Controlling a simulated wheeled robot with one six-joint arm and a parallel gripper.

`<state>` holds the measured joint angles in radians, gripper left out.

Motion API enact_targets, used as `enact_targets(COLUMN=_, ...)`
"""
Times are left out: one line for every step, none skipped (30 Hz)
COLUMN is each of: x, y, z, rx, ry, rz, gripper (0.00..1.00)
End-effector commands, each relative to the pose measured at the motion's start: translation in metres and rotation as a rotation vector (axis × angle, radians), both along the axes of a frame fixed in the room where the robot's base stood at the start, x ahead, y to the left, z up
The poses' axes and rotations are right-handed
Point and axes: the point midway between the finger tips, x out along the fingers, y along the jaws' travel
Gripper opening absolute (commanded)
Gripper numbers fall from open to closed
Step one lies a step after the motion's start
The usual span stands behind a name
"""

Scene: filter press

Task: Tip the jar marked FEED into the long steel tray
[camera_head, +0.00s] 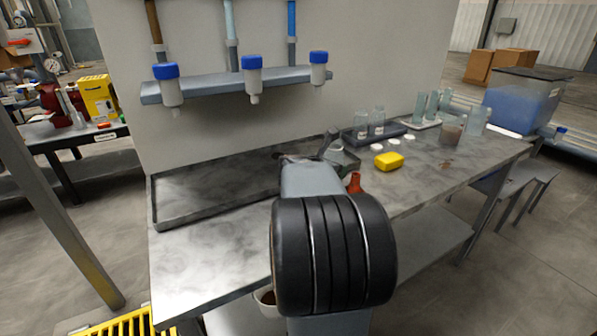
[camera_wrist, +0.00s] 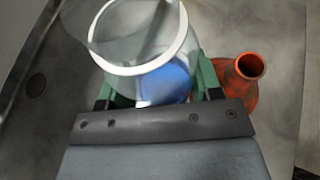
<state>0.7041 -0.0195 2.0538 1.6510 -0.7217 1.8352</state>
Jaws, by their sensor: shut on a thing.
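A clear jar (camera_wrist: 150,70) with a white rim and something blue showing within it sits between the green fingers of my gripper (camera_wrist: 157,84). My gripper is shut on it. I see no FEED mark from these sides, and I cannot tell how far the jar is tilted. The long steel tray (camera_head: 152,205) lies at the back left of the bench, its right end partly hidden by my arm. In the head view my gripper (camera_head: 332,148) is near the tray's right end; my arm hides much of it.
An orange funnel-like piece (camera_wrist: 240,78) stands close right of the jar. Blue-capped bottles hang from a wall shelf (camera_head: 215,86) above the tray.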

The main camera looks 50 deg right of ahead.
Motion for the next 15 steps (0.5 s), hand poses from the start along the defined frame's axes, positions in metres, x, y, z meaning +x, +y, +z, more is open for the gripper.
enact_targets(x=0.0004, y=0.0005, z=0.0006, rx=0.0, ry=0.004, rz=0.001, gripper=0.29)
enact_targets(x=0.0004, y=0.0004, z=0.0009, rx=-0.002, ry=0.008, rz=0.0, gripper=0.29)
enact_targets(x=0.0005, y=0.0007, z=0.0013, rx=-0.002, ry=0.015, rz=0.001, gripper=0.29)
enact_targets(x=0.0008, y=0.0009, z=0.0016, rx=-0.003, ry=0.021, rz=0.001, gripper=0.29)
enact_targets(x=0.001, y=0.0009, z=0.002, rx=-0.004, ry=0.029, rz=0.001, gripper=0.29)
enact_targets(x=0.0014, y=0.0011, z=0.0025, rx=-0.006, ry=0.041, rz=0.002, gripper=0.29)
enact_targets(x=0.0017, y=0.0014, z=0.003, rx=-0.008, ry=0.052, rz=0.002, gripper=0.29)
enact_targets(x=0.0019, y=0.0013, z=0.0034, rx=-0.011, ry=0.062, rz=0.002, gripper=0.29)
enact_targets(x=0.0023, y=0.0017, z=0.0042, rx=-0.014, ry=0.078, rz=0.002, gripper=0.29)
enact_targets(x=0.0027, y=0.0019, z=0.0049, rx=-0.016, ry=0.091, rz=0.002, gripper=0.29)
enact_targets(x=0.0031, y=0.0021, z=0.0056, rx=-0.019, ry=0.106, rz=0.003, gripper=0.29)
enact_targets(x=0.0034, y=0.0022, z=0.0066, rx=-0.023, ry=0.127, rz=0.002, gripper=0.29)
enact_targets(x=0.0038, y=0.0021, z=0.007, rx=-0.027, ry=0.144, rz=0.002, gripper=0.29)
enact_targets(x=0.0043, y=0.0022, z=0.0075, rx=-0.03, ry=0.162, rz=0.003, gripper=0.29)
enact_targets(x=0.0045, y=0.0024, z=0.0088, rx=-0.036, ry=0.188, rz=0.002, gripper=0.29)
